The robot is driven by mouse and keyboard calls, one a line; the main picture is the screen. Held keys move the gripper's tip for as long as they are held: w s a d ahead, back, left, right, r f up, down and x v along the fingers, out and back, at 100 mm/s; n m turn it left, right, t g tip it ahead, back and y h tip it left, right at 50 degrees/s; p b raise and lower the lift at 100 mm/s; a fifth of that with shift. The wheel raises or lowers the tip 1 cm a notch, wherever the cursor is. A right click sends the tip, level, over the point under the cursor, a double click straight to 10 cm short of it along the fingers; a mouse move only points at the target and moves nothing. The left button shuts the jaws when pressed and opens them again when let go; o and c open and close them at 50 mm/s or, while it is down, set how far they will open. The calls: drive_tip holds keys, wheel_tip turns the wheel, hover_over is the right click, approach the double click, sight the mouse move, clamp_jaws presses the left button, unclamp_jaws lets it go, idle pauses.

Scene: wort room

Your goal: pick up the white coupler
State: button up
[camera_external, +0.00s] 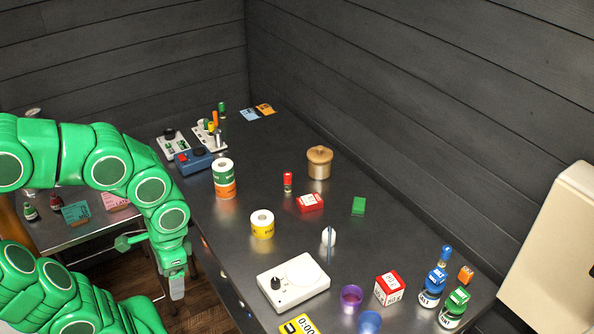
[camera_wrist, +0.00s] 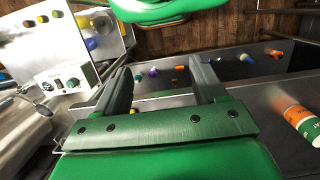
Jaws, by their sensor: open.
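A small white rounded piece (camera_external: 328,238), which looks like the white coupler, sits on the dark metal bench near the middle. A thin blue-grey upright rod shows against it, and I cannot tell whether they are joined. I cannot make the piece out in the wrist view. My gripper (camera_external: 177,291) hangs off the bench's left side, pointing down, well apart from the white piece. In the wrist view my gripper (camera_wrist: 160,80) has its two dark fingers wide apart with nothing held between them.
A green-orange can (camera_external: 224,180) stands near the left edge.

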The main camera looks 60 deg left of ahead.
drive_tip(key=w+a+f+m+y, duration=0.2)
drive_tip(key=w+a+m+y, duration=0.3)
drive_tip(key=w+a, duration=0.65)
drive_tip(key=m+t+y, duration=0.6)
drive_tip(key=m+y, duration=0.1)
drive_tip(key=m, duration=0.5)
hover_over(329, 230)
drive_tip(key=s+a, duration=0.4)
drive_tip(key=s, duration=0.7)
wheel_tip(329, 230, down, 4)
drive_tip(key=w+d+f+m+t, duration=0.2)
drive_tip(key=w+d+f+m, duration=0.2)
drive_tip(key=w+d+f+m+t+h, duration=0.1)
drive_tip(key=w+d+f+m+t, duration=0.1)
drive_tip(key=w+d+f+m, duration=0.2)
drive_tip(key=shift+d+f, duration=0.3)
drive_tip(key=shift+d, duration=0.2)
drive_tip(key=shift+s+x, duration=0.25)
drive_tip(key=shift+x, duration=3.75)
drive_tip(key=shift+c, duration=0.3)
drive_tip(key=c, duration=1)
